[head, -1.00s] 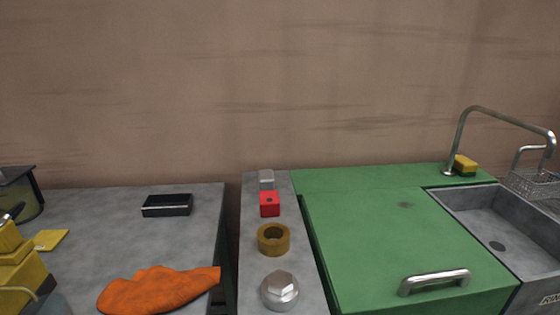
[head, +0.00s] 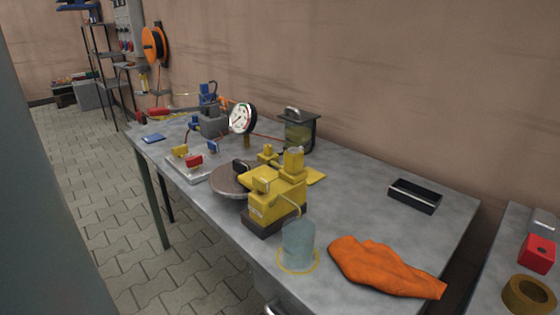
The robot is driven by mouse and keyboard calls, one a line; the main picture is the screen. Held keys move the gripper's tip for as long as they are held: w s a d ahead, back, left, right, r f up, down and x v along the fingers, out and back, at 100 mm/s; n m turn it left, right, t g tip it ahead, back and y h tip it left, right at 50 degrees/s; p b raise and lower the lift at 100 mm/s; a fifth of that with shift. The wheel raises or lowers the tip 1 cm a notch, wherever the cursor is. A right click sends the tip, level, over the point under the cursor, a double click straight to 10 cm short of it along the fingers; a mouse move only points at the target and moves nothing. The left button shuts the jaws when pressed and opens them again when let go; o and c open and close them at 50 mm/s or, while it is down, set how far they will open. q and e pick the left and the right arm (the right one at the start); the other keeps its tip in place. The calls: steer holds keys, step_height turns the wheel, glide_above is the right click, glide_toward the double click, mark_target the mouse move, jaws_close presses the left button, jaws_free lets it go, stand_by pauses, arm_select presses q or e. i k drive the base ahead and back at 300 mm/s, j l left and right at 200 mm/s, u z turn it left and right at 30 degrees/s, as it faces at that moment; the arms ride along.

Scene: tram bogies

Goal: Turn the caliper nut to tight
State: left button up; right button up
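A yellow block assembly (head: 278,200), which looks like a brake caliper, stands on a dark base on the grey workbench (head: 350,205), in the middle of the head view. A grey round disc (head: 232,179) sits against its left side. Yellow upright parts (head: 293,160) rise from its top. I cannot tell for sure which part is the caliper nut. Neither of my grippers shows in the head view.
An orange glove or cloth (head: 384,268), a translucent cup (head: 298,246) and a black tray (head: 414,196) lie on the bench. A pressure gauge (head: 242,118) and a small board with coloured valves (head: 192,161) stand farther back. Tiled floor (head: 90,170) is clear at left.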

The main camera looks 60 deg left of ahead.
mark_target(268, 148)
steer(key=u, duration=1.85)
steer(key=j+u, duration=0.2)
steer(key=j, duration=0.3)
